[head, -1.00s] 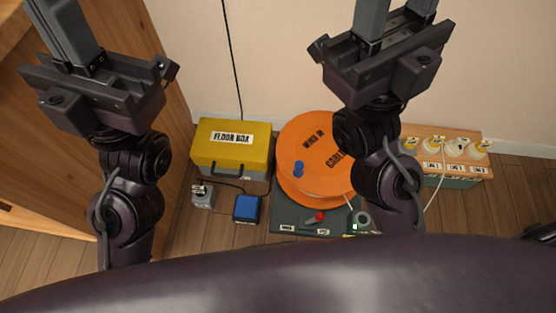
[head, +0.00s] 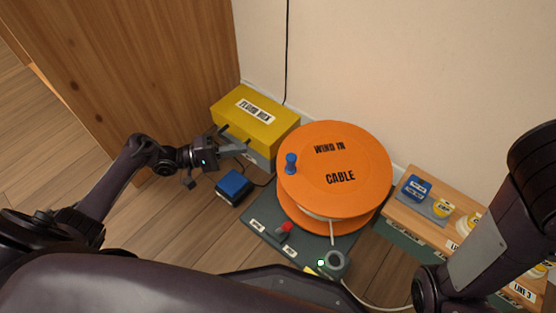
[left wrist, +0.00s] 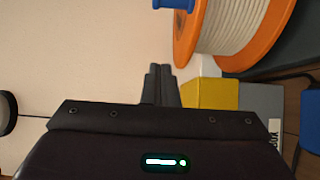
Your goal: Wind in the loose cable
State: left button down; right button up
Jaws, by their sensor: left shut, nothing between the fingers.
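An orange cable reel (head: 352,165), lettered "WIND IN CABLE", stands on a dark green base (head: 262,220). A blue knob (head: 291,163) sticks up near the left rim of its top disc. White cable shows on the drum in the left wrist view (left wrist: 228,22), and a loose white cable (head: 375,306) runs over the floor from the base's front right. My left gripper (head: 244,146) is shut and empty, left of the reel and in front of the yellow floor box; its shut fingers also show in the left wrist view (left wrist: 160,82). My right gripper is out of view.
The yellow floor box (head: 262,112) stands by the wall, left of the reel. A blue block (head: 234,187) is on the floor. The base carries a red lever (head: 287,227) and a grey ring (head: 332,262). A wooden-topped unit (head: 404,213) with yellow knobs stands right. A wooden panel (head: 150,60) rises at left.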

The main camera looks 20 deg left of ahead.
pick_arm(q)
jog(key=d+b, duration=0.1)
jog(key=d, duration=0.2)
jog(key=w+d+b, duration=0.1)
jog(key=d+b, duration=0.1)
jog(key=d, duration=0.2)
jog(key=w+d+b, duration=0.1)
jog(key=d+b, duration=0.1)
jog(key=d, duration=0.2)
jog(key=shift+f, duration=0.1)
